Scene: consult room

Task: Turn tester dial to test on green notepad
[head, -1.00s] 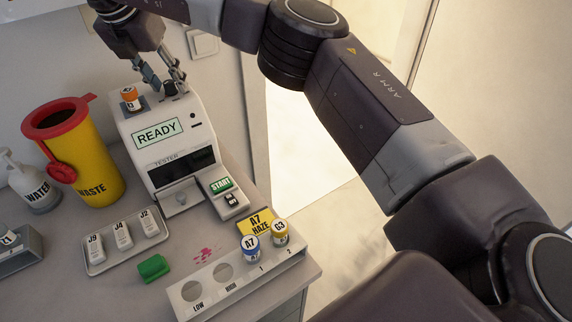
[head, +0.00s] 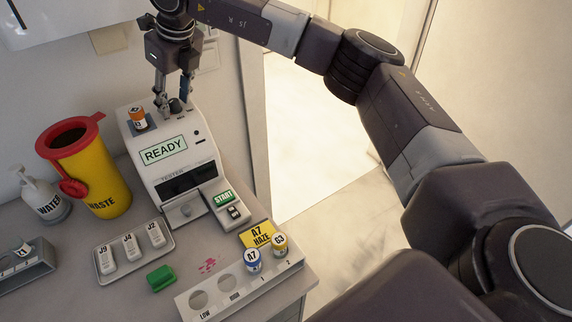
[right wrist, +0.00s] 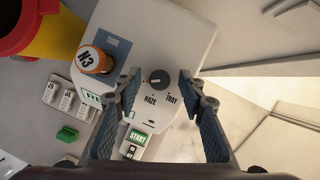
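The white tester (head: 178,150) stands against the wall, its screen reading READY. Its dark dial (head: 176,106) is on top, and also shows in the right wrist view (right wrist: 159,79) between labels that seem to read HAZE and TRAY. Its exact setting is hard to tell. My right gripper (head: 172,96) points down over the dial. In the right wrist view its fingers (right wrist: 159,80) are apart on either side of the dial, with gaps. I see no green notepad with writing; a small blank green block (head: 160,278) lies on the counter. A yellow note (head: 257,234) reads A7 HAZE. My left gripper is out of view.
An orange-capped tube N3 (right wrist: 95,60) sits in the tester beside the dial. A yellow waste bin (head: 104,190) and water bottle (head: 45,198) stand left.

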